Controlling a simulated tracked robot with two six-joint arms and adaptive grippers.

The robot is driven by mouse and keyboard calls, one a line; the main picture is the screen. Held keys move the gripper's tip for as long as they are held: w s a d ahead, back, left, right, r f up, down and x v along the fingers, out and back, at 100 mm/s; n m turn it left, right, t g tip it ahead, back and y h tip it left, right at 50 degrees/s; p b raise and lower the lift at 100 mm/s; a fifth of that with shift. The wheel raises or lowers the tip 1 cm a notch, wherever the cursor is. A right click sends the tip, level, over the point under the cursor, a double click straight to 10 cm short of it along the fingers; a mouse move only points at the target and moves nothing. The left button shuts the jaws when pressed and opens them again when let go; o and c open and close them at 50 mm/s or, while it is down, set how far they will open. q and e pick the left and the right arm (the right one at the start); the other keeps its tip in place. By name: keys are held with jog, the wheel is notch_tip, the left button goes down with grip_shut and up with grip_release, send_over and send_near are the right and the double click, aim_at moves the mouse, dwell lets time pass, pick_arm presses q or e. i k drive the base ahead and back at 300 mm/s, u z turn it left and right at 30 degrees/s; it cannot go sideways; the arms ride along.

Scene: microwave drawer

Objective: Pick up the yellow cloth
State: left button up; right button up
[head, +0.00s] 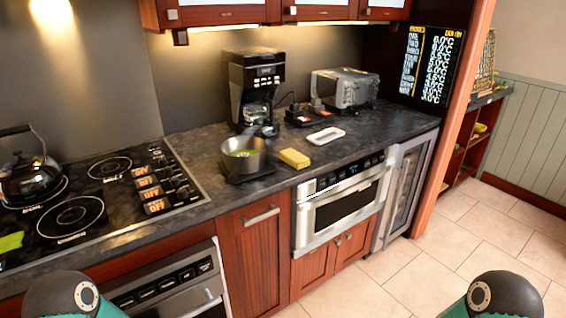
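A small folded yellow block-like thing, which looks like the yellow cloth (294,158), lies on the dark countertop near its front edge. It is to the right of a metal pot (244,155) and above the built-in microwave drawer (343,200). Nothing touches it from above. A yellow-green flat piece (11,241) lies at the far left edge on the cooktop, partly cut off by the picture. Neither of my grippers shows in the head view; only rounded parts of my two arms show at the bottom edge.
A white dish (326,135) lies behind the cloth. A coffee maker (254,88) and a toaster (344,89) stand further back. A black kettle (29,172) sits on the cooktop (110,210) at left. Open tiled floor (480,235) lies at right.

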aim_at(296, 160)
jog(key=z, duration=0.15)
jog(key=i, duration=0.9)
jog(key=u, duration=0.15)
jog(key=k, duration=0.75)
jog(key=z, duration=0.55)
jog(key=i, duration=1.3)
jog(key=u, duration=0.1)
